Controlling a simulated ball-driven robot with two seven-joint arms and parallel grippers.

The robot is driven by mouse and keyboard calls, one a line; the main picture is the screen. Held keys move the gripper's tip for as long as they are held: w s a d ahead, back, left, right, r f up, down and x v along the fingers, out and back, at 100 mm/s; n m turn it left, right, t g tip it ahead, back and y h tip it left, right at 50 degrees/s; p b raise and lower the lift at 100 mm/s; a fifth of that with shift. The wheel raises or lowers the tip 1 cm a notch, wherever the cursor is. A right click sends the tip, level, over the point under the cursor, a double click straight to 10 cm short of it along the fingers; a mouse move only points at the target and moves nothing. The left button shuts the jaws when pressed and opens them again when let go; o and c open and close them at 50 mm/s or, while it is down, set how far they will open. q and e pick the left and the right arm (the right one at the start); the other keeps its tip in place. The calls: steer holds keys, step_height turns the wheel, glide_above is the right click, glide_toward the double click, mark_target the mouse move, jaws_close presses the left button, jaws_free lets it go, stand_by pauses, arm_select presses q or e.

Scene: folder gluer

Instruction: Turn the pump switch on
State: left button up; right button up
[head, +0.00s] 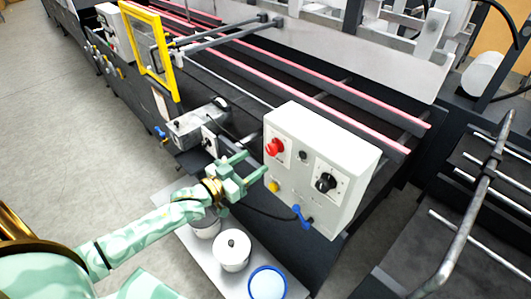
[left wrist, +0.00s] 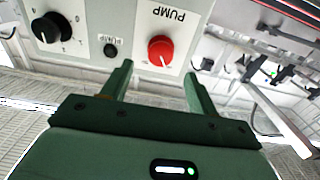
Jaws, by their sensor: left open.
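The pump switch is a red round knob (head: 273,147) on the upper left of the front of a white control box (head: 330,152). It also shows in the left wrist view as a red knob (left wrist: 160,50) on a white plate marked PUMP, seen upside down. A small white pointer line is on the knob; I cannot tell which setting it marks. My left gripper (head: 255,164) is open and empty just in front of the box. In the left wrist view its two fingers (left wrist: 158,74) point toward the red knob from either side, apart from it. My right gripper is out of view.
A black knob (head: 325,183), a small dark button (head: 303,155), a yellow button (head: 273,186) and a blue-handled valve (head: 302,214) are near the red knob. White pots (head: 231,252) stand on a shelf below. A yellow-framed guard (head: 147,50) stands farther back.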

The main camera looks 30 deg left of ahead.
mark_target(269, 151)
arm_select(q)
steer(key=x, duration=0.6)
steer(key=c, duration=1)
